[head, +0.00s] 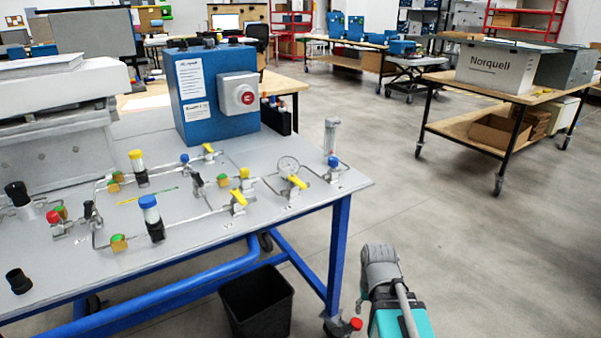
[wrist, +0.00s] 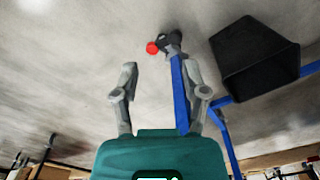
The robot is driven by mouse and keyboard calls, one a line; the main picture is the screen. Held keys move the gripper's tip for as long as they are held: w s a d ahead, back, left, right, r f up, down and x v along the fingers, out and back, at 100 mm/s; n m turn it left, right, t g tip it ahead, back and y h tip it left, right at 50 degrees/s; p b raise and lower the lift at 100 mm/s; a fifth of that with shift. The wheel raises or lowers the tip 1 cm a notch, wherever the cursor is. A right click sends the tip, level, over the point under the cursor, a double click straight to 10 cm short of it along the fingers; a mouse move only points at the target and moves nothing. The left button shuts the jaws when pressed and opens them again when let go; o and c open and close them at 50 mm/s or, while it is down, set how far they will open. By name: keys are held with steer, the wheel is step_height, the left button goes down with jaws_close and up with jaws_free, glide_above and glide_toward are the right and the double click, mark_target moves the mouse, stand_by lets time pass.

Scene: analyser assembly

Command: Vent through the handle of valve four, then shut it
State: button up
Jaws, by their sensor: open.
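The pipework on the grey bench has several valves with yellow handles. One yellow-handled valve (head: 238,202) is near the bench's front edge, another yellow-handled valve (head: 297,183) is to its right by a round gauge (head: 288,166), and a third yellow-handled valve (head: 209,149) is farther back. The small bench labels are too small to read, so I cannot tell which is valve four. My gripper (wrist: 162,85) is open in the wrist view, its two fingers apart with nothing held. It is away from the valves, which are not in the wrist view. My arm shows low right in the head view.
A blue box with a red button (head: 205,95) stands behind the pipework. Blue-capped cylinders and a clear flow tube (head: 331,135) rise from the bench (head: 290,210). A black bin (head: 258,303) is below. Open floor lies right, before a cart (head: 500,95).

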steer(key=w+a+r+n+p, duration=0.1)
steer(key=w+a+r+p, duration=0.15)
steer(key=r+p, duration=0.5)
steer(key=w+a+r+n+p, duration=0.1)
steer(key=w+a+r+p, duration=0.15)
steer(key=r+p, duration=0.5)
steer(key=w+a+r+n+p, duration=0.1)
steer(key=w+a+r+p, duration=0.15)
steer(key=r+p, duration=0.5)
step_height(320, 180, up, 24)
steer(key=n+p, duration=0.4)
steer(key=p, duration=1.9)
glide_above(300, 183)
steer(key=shift+w, duration=0.15)
steer(key=shift+f, duration=0.2)
step_height(300, 183, down, 14)
steer(key=b, duration=1.4)
steer(key=shift+r, duration=0.25)
